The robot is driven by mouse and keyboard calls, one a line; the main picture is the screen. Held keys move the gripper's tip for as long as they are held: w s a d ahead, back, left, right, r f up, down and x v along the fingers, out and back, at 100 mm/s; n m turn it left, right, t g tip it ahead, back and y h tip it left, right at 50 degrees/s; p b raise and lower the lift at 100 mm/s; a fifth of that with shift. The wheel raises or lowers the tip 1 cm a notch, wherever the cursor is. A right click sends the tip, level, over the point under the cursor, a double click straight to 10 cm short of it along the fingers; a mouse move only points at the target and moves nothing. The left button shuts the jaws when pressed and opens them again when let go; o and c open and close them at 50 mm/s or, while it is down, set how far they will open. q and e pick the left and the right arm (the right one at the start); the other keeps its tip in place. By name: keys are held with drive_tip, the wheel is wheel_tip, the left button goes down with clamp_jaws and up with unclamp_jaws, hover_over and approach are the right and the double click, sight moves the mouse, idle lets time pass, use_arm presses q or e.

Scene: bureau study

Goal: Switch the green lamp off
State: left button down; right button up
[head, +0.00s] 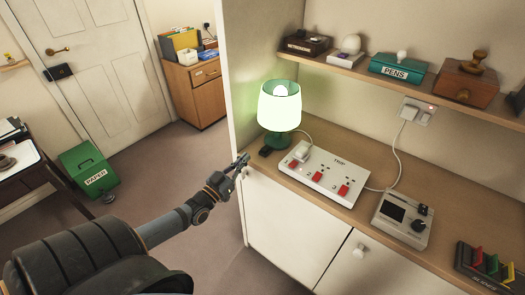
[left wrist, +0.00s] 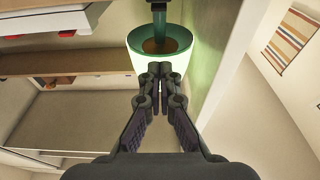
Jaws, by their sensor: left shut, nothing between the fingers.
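The green lamp (head: 279,106) stands at the left end of the wooden counter, its pale green shade glowing, so it is lit. A cord runs from it toward a white power strip (head: 350,186) marked TRIP, with red switches and a white plug (head: 301,151) at its left end. A small black block (head: 265,151) lies by the lamp's base. My left gripper (head: 242,162) is shut and empty, just off the counter's front left corner, left of the strip. In the left wrist view the shut fingers (left wrist: 160,69) overlap the lamp shade (left wrist: 146,58). My right gripper is not seen.
A grey device with a knob (head: 403,218) sits right of the strip, and a rack of coloured levers (head: 492,264) farther right. A shelf (head: 350,67) with boxes hangs above. A white side panel (head: 235,80) closes the left. A green PAPER bin (head: 88,170) stands on the floor.

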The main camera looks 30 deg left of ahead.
use_arm(q)
drive_tip(key=r+b, duration=0.2)
drive_tip(key=b, duration=0.2)
hover_over(260, 158)
drive_tip(key=w, duration=0.1)
drive_tip(key=shift+f, duration=0.2)
drive_tip(key=f, duration=0.1)
drive_tip(key=f+b, duration=0.1)
drive_tip(key=shift+s+f, duration=0.25)
drive_tip(key=shift+f, duration=0.1)
drive_tip(key=shift+s+a+f, duration=0.1)
drive_tip(key=shift+s+f, duration=0.05)
drive_tip(key=shift+f, duration=0.3)
